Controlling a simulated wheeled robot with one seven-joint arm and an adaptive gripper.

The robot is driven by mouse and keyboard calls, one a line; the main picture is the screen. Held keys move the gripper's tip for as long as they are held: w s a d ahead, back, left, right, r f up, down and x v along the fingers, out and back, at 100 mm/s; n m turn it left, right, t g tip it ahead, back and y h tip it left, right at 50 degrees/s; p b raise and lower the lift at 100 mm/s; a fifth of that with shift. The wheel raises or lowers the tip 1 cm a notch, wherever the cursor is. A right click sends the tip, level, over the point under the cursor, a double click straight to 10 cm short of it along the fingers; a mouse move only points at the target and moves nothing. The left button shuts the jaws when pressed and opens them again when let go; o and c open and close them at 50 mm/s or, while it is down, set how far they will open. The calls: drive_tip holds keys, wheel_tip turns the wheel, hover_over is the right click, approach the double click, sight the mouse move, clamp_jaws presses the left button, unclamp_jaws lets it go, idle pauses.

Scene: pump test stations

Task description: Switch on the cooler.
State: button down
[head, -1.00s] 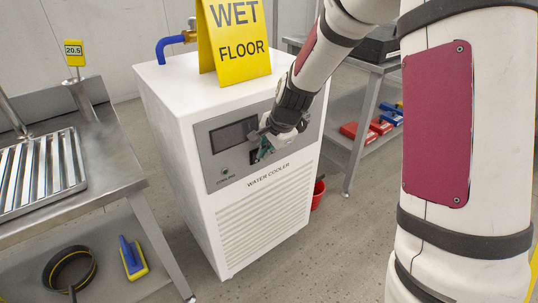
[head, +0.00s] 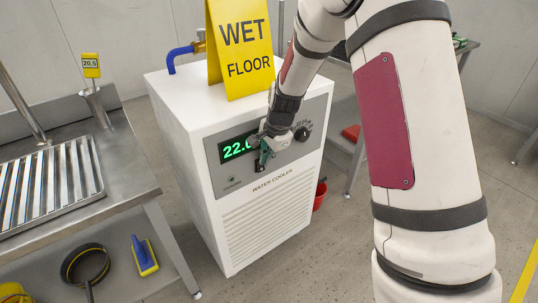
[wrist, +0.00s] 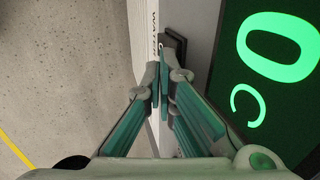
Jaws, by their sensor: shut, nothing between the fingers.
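The white water cooler (head: 262,222) stands in the middle of the head view, with a grey control panel on its upper front. Its display (head: 236,148) is lit green and reads about 22.0; my gripper covers its right end. The lit display also fills the right of the wrist view (wrist: 275,60). A black switch (wrist: 173,46) shows just beyond my fingertips. My gripper (wrist: 162,85) is shut and empty at the panel, by the switch; I cannot tell whether it touches. A dark knob (head: 302,133) is right of my gripper. A small indicator (head: 231,180) sits lower left on the panel.
A yellow wet floor sign (head: 240,50) and a blue hose (head: 178,55) are on top of the cooler. A steel bench (head: 125,180) stands at left, and another table is behind at right. A red bucket (head: 320,195) stands beside the cooler.

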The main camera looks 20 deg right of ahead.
drive_tip(key=shift+r+p, duration=0.65)
drive_tip(key=shift+r, duration=0.15)
